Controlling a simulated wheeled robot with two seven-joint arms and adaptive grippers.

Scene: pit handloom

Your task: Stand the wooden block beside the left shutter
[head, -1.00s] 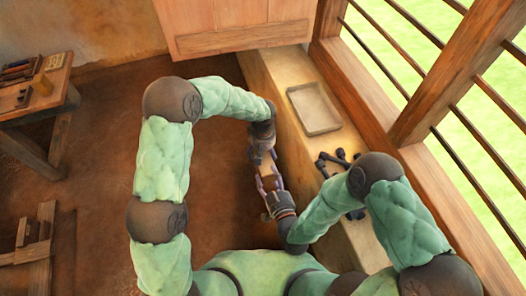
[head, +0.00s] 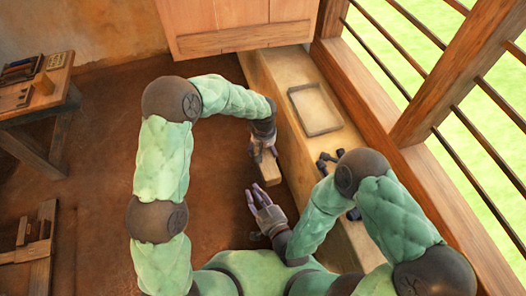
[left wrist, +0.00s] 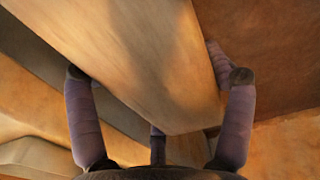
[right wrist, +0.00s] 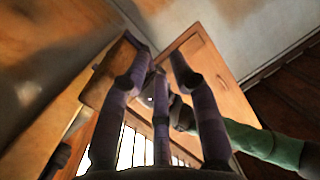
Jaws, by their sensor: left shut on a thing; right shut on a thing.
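The wooden block (head: 267,173) hangs from my left gripper (head: 262,152), which is shut on its upper end. In the left wrist view the block (left wrist: 135,60) fills the space between the fingers. My right gripper (head: 258,195) is just below the block's lower end in the head view. Its fingers look parted there, with a small gap to the block. The wooden shutter (head: 240,25) is at the top of the head view, beyond the block.
A pale ledge (head: 270,75) runs under the barred window on the right. A shallow tray (head: 315,108) and dark objects (head: 328,163) lie on it. A wooden table (head: 40,95) with small items stands at the left. Bare brown floor (head: 105,165) lies between.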

